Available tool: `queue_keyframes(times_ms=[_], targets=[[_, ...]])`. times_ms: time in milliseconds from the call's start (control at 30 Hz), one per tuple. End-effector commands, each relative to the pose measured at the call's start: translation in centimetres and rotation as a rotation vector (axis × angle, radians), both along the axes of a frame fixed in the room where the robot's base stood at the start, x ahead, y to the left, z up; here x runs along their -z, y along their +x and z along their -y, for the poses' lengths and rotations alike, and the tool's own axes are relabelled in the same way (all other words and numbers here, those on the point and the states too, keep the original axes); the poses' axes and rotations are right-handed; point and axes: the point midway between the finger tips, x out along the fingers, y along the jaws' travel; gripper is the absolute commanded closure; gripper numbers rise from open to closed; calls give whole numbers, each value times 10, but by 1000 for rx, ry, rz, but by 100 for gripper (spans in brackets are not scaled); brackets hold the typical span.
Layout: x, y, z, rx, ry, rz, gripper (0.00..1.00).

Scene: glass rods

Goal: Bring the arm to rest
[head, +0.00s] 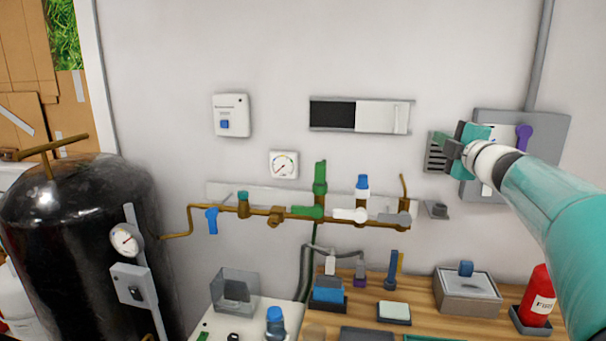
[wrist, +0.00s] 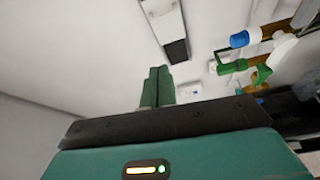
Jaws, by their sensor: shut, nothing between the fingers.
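My gripper (head: 441,141) is raised at the right in the head view, in front of the wall and level with a grey wall box (head: 550,130). My teal and white arm reaches it from the lower right. In the wrist view the green fingers (wrist: 157,86) are together, with nothing between them. The gripper holds nothing and seems clear of the wall, though the exact gap cannot be told.
A brass pipe with several coloured valves (head: 320,212) runs along the wall, left of and below my gripper. A wooden bench (head: 420,322) below holds trays, a grey box (head: 468,290) and a red extinguisher (head: 538,297). A black tank (head: 75,240) stands left. The upper wall is mostly free.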

Motion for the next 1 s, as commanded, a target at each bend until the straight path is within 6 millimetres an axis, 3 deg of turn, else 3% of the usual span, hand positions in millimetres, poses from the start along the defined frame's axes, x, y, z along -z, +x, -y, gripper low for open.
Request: queue_keyframes(times_ms=[267,367,467,667,1000], targets=[[-6,-30,-7,171,200,-19,100],[1,-51,-11,258,312,-48,100],[19,-82,-17,366,462,-107,100],[90,-162,-40,581,776,-318,100],[221,-300,-110,818,1127,-783,100]])
